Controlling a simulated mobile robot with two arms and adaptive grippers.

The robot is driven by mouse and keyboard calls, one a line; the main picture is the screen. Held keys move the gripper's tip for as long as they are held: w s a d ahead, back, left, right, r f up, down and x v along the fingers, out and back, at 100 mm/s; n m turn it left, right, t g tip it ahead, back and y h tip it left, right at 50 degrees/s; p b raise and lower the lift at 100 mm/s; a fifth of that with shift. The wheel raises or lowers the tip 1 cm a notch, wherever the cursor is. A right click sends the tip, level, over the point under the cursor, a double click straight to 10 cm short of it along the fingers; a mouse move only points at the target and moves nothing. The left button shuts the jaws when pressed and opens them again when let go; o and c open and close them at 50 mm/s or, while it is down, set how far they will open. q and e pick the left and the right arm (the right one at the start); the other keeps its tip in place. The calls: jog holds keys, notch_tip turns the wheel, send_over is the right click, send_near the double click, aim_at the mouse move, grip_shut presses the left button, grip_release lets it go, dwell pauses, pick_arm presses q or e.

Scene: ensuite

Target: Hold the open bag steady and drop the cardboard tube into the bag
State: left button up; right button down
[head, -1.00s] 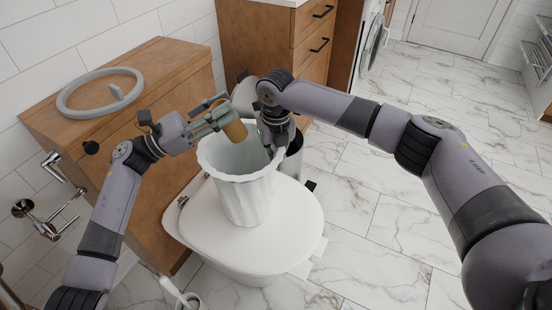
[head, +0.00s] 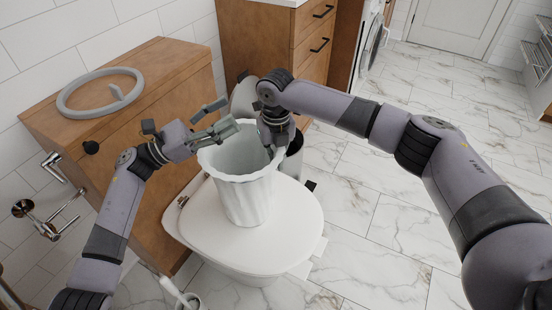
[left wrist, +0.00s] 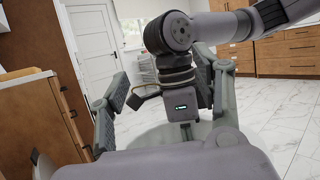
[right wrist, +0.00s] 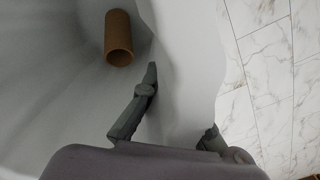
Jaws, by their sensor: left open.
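The open white bag (head: 245,195) stands upright on the white toilet lid. Its pale rim also shows in the left wrist view (left wrist: 160,137). The brown cardboard tube (right wrist: 118,40) is inside the bag in the right wrist view, apart from both grippers; the bag wall hides it in the head view. My left gripper (head: 222,117) is open and empty at the bag's left rim, just above the opening. My right gripper (head: 273,150) is at the right rim, one finger inside the bag and one outside, shut on the wall between them.
The toilet lid (head: 300,215) has bare room around the bag. A wooden cabinet (head: 150,90) stands behind on the left, with a grey ring (head: 75,100) on top. A dark bin (head: 292,160) is behind the bag. The marble floor (head: 380,220) is clear at right.

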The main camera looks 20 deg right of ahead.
pick_arm(q)
notch_tip(320, 180, up, 10)
dwell(0.6)
pick_arm(e)
jog(key=c, duration=2.3)
grip_release()
jog(key=o, duration=0.6)
jog(key=shift+r, duration=0.1)
